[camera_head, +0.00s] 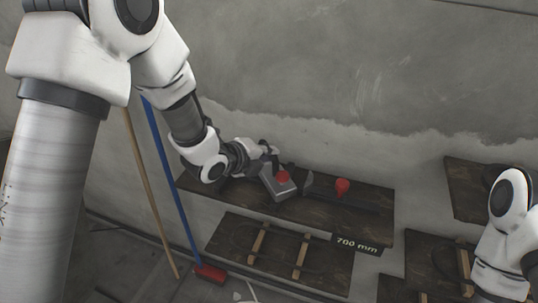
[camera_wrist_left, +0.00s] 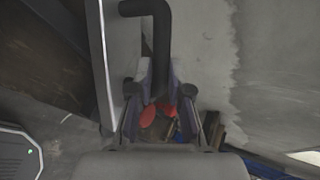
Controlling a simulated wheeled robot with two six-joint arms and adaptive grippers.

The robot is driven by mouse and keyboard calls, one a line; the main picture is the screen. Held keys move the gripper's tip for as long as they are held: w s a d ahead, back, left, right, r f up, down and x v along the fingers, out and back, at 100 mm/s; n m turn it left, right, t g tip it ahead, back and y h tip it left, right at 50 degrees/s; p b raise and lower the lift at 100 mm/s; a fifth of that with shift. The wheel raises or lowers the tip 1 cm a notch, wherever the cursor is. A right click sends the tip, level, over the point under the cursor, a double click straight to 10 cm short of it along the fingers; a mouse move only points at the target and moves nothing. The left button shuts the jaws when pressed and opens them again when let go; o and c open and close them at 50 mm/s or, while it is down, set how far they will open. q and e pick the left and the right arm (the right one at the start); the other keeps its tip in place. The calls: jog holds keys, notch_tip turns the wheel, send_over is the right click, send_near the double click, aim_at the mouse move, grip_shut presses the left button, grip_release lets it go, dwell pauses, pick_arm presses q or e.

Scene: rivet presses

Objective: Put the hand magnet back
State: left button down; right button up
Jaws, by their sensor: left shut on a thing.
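My left gripper (camera_head: 270,150) is at the upper shelf (camera_head: 365,197) by the wall. It is shut on a black bent handle, which I take to be the hand magnet's (camera_wrist_left: 161,45). In the head view a grey block with a red part (camera_head: 284,191) sits just below the fingers, over the shelf. I cannot tell whether it touches the shelf or is joined to the handle. The wrist view shows the handle between the fingers (camera_wrist_left: 160,100), with red shapes beyond them. My right arm shows at the right edge, its gripper out of view.
A red knob-like thing (camera_head: 342,187) stands on the upper shelf to the right. A lower shelf with wooden strips (camera_head: 257,243) bears a "700 mm" label (camera_head: 357,244). A blue-handled broom with a red head (camera_head: 210,273) leans left of the shelves. More dark boards hang at the right.

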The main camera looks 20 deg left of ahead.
pick_arm(q)
jog(key=shift+s+f, duration=0.1)
jog(key=shift+f+b, duration=0.3)
jog(key=shift+b, duration=0.05)
jog(key=c, duration=1.1)
grip_release()
jog(key=shift+w, duration=0.2)
jog(key=shift+s, duration=0.2)
jog(key=shift+r, duration=0.1)
